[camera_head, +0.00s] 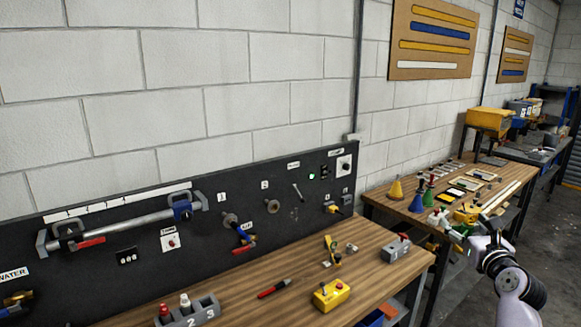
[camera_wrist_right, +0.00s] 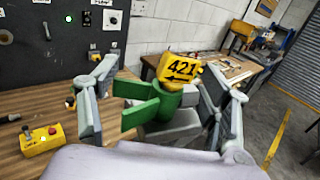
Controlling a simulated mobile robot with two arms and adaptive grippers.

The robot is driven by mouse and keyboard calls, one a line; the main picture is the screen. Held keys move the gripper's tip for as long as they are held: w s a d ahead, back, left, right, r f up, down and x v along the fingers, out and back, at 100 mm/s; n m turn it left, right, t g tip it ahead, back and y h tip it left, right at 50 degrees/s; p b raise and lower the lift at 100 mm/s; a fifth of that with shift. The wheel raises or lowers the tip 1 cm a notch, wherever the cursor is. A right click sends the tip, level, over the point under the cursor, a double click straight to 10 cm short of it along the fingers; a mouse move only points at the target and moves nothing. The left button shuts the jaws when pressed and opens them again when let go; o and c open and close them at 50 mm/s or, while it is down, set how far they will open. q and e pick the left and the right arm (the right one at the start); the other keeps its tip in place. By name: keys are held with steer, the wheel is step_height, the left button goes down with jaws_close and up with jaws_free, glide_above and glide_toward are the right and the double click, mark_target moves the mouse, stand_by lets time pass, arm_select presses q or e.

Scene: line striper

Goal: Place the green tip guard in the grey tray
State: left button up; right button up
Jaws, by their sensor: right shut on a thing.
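My right gripper (camera_head: 462,232) is at the right, over the far bench's near edge. In the right wrist view, its two grey fingers (camera_wrist_right: 150,105) stand on either side of a green piece, which I take to be the green tip guard (camera_wrist_right: 140,108). The gripper is shut on it; the exact contact is not clear. I cannot make out the grey tray with certainty. My left gripper is not in view.
The near wooden bench (camera_head: 235,280) holds a yellow button box (camera_head: 331,294), a grey box with a red part (camera_head: 397,250) and a grey numbered holder (camera_head: 195,313). A black tool panel (camera_head: 130,250) stands behind the near bench.

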steer(key=s+a+f+n+y, duration=0.1)
steer(key=s+a+f+y, duration=0.1)
steer(key=s+a+f, duration=0.7)
steer(key=s+a+f+n+y, duration=0.25)
steer(key=s+a+f, duration=0.35)
steer(key=a, duration=0.5)
steer(key=s+a+r+m+h, duration=0.1)
steer(key=s+a+h, duration=0.1)
steer(key=s, duration=0.8)
steer(key=s+a+r+m+h, duration=0.1)
steer(key=s+a+m, duration=0.1)
steer(key=s, duration=0.7)
step_height(320, 180, down, 14)
steer(key=b, duration=1.4)
steer(key=shift+r, duration=0.15)
